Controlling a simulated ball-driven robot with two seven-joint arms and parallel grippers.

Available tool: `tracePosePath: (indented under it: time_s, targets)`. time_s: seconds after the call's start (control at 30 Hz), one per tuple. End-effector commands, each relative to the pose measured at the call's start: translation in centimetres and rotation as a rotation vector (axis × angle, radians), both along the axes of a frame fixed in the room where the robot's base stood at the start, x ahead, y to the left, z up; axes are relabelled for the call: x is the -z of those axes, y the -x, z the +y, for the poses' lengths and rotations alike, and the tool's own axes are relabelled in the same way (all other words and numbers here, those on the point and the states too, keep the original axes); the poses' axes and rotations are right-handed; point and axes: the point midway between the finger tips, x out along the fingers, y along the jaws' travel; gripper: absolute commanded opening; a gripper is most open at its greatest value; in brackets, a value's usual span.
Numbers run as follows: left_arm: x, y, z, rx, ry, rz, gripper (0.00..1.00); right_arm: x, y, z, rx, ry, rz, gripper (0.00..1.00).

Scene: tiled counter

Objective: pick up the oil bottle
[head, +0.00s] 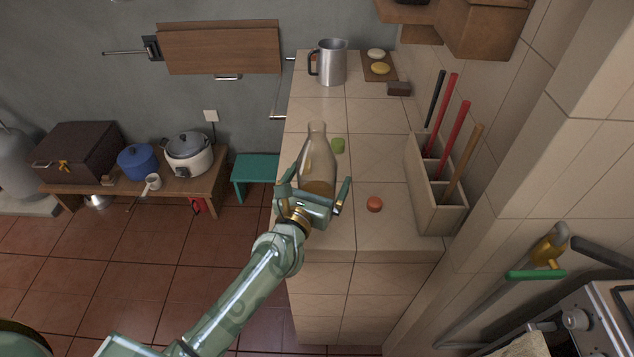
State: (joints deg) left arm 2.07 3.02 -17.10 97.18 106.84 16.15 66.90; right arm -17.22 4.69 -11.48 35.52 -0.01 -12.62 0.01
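The oil bottle (317,158) is clear glass with amber oil low in it. It stands upright on the tiled counter (375,112), near the counter's left edge. My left gripper (317,182) is at the near side of the bottle, low down, with its fingers spread to the left and right of it. A gap shows between the right finger and the glass; whether the left finger touches the glass I cannot tell. The gripper hides the bottle's base. My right gripper is not in view.
A divided utensil holder (424,190) stands along the right wall. A metal mug (332,63) stands at the far end. The middle counter is clear.

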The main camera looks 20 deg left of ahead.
Motion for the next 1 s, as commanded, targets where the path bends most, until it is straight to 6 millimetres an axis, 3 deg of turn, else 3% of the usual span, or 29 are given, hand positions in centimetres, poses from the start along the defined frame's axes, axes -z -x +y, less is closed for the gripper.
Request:
tracePosePath:
  time_s: [0.07,0.27,0.53,0.67,0.83,1.0]
  targets:
    - [0.0,0.0,0.0,0.000,0.000,0.000,0.94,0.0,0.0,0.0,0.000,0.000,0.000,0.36]
    - [0.0,0.0,0.0,0.000,-0.001,0.000,0.39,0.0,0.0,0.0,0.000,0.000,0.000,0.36]
    - [-0.2,0.0,0.0,0.000,-0.001,-0.002,0.39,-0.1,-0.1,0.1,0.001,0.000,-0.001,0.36]
    - [-1.2,0.0,0.1,0.000,-0.002,-0.004,0.39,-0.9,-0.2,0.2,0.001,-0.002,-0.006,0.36]
    - [-4.3,0.2,0.0,0.001,-0.003,-0.006,0.39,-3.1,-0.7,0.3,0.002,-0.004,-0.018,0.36]
    - [-8.3,3.5,-1.0,0.003,0.000,-0.006,0.39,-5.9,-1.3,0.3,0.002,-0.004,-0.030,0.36]
